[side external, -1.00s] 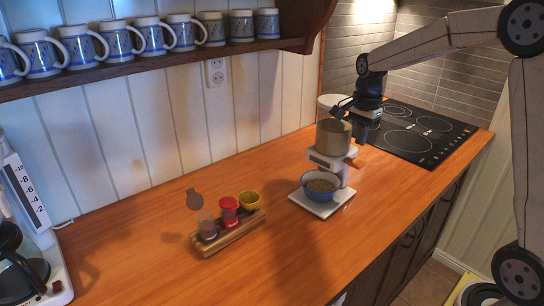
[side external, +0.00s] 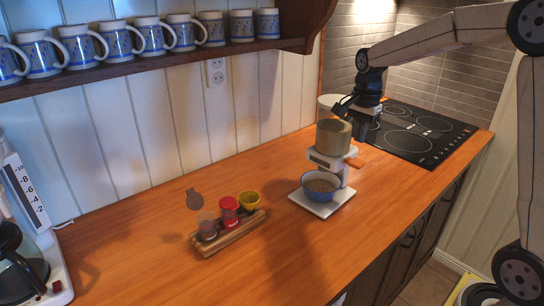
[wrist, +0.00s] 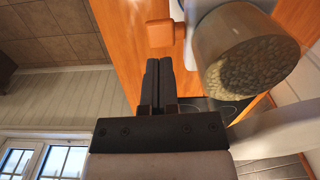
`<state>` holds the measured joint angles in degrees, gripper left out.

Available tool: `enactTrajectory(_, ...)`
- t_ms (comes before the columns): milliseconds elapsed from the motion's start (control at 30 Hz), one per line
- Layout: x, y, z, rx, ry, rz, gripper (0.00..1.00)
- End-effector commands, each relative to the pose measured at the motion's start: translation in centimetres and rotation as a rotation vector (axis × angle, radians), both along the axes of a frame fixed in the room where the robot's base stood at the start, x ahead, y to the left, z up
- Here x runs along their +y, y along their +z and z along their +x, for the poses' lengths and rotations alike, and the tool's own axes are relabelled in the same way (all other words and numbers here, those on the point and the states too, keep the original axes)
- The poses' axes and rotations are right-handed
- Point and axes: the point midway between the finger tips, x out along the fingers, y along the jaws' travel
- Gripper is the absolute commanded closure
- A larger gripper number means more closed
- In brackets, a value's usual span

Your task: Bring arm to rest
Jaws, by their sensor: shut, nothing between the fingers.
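My gripper (side external: 360,134) hangs above the counter, just behind and to the right of the grinder's hopper in the side view. In the wrist view its two dark fingers (wrist: 159,75) lie together with nothing between them. The grinder's round hopper (side external: 333,139) is close by and also shows at the right in the wrist view (wrist: 222,38), with beans inside. My fingers look clear of the hopper and of the wooden knob (side external: 356,163).
A wooden rack (side external: 232,236) with small jars stands left of the grinder. A black cooktop (side external: 430,145) lies to the right. A coffee maker (side external: 40,225) is at far left. Mugs line a shelf (side external: 120,60) above. The counter front is clear.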

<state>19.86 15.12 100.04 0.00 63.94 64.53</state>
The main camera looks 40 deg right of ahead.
Motion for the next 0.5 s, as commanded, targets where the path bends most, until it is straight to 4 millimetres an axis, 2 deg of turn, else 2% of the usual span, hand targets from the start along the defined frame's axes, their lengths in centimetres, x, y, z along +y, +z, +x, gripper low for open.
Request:
enactTrajectory(267,4.3,-3.4,-1.8,-0.041,0.344,-0.023,1.0)
enactTrajectory(500,8.9,-7.3,-5.0,-0.092,0.762,-0.066,1.0)
